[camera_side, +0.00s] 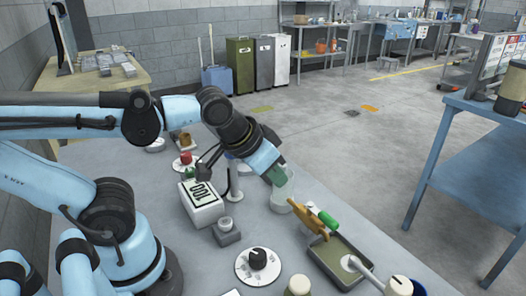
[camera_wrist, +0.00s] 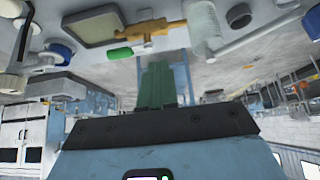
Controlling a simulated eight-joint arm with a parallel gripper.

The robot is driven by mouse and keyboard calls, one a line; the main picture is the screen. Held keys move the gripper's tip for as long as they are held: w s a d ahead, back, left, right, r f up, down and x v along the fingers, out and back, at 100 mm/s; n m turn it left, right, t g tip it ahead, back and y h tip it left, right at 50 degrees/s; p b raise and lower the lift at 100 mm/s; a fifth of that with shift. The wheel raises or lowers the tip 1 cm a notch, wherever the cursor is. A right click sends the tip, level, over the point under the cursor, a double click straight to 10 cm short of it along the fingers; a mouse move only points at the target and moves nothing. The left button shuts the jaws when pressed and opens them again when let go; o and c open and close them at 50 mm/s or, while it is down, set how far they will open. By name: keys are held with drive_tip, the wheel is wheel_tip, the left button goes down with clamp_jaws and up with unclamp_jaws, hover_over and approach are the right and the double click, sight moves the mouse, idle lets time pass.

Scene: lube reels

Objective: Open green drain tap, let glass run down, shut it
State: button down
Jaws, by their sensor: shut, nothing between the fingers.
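The drain tap has a brass body (camera_side: 309,217) and a green handle (camera_side: 328,219). It sits between the clear glass (camera_side: 283,203) and a shallow tray in the side view. In the wrist view the brass body (camera_wrist: 155,28) is at the top middle, with the green handle (camera_wrist: 119,53) to its lower left. The clear glass also shows there (camera_wrist: 203,22), right of the brass. My gripper (camera_side: 279,177) has green fingers, shut and empty. In the side view they overlap the glass's upper part; I cannot tell whether they touch it. The liquid level is not clear.

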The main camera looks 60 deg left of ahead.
sight(324, 216)
drive_tip(key=s+d+r, duration=0.2)
drive_tip(key=d+r, duration=0.3)
drive_tip(key=d, duration=0.2)
drive_tip(key=shift+r, duration=0.15)
drive_tip(key=shift+x, duration=6.95)
drive_tip(key=shift+s, duration=0.1)
